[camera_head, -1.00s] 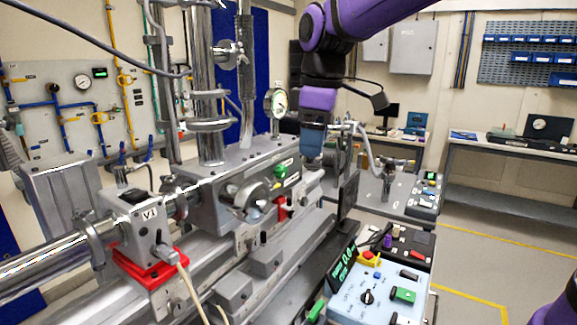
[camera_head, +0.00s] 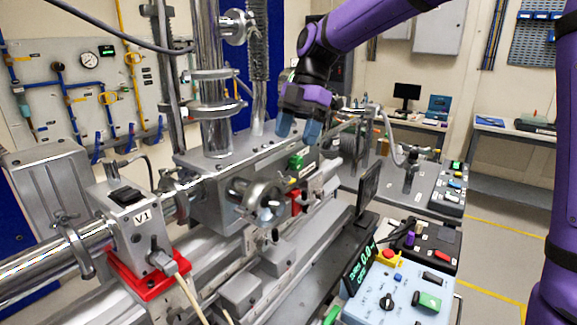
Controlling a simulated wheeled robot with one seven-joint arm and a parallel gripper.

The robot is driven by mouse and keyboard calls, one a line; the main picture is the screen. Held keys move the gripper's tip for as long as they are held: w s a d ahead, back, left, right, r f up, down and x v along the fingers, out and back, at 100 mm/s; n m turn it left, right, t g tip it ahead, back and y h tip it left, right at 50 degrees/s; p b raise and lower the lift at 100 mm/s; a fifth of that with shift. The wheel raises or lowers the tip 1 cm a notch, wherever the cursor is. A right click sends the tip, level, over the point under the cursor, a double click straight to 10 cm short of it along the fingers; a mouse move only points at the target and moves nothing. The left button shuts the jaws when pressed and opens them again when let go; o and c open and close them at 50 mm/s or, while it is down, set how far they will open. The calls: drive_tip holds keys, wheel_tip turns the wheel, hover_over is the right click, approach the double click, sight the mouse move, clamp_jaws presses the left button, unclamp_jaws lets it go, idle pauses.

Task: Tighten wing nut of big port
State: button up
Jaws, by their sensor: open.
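The grey metal chamber (camera_head: 200,182) fills the middle of the view. A large round port (camera_head: 262,200) with a shiny clamp ring is on its front face. I cannot make out for sure which small part on this ring is the wing nut. My gripper (camera_head: 298,132) has blue fingertips and points down above the right rear of the chamber top. It is open, its two fingers are apart and nothing shows between them. It is above and behind the big port, clear of it. The round gauge on the chamber is hidden behind my gripper.
A green block (camera_head: 296,160) sits on the chamber edge just below my gripper, with a red part (camera_head: 297,202) lower. A vertical steel column (camera_head: 214,130) rises left of the gripper. A valve marked V1 (camera_head: 135,222) stands front left, and a control panel (camera_head: 395,297) front right.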

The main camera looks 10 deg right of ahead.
sight(285, 174)
drive_tip(key=x, duration=0.7)
drive_tip(key=shift+s+a+f, duration=0.15)
drive_tip(key=shift+f, duration=0.2)
drive_tip(key=c, duration=0.9)
drive_tip(key=shift+c, duration=0.2)
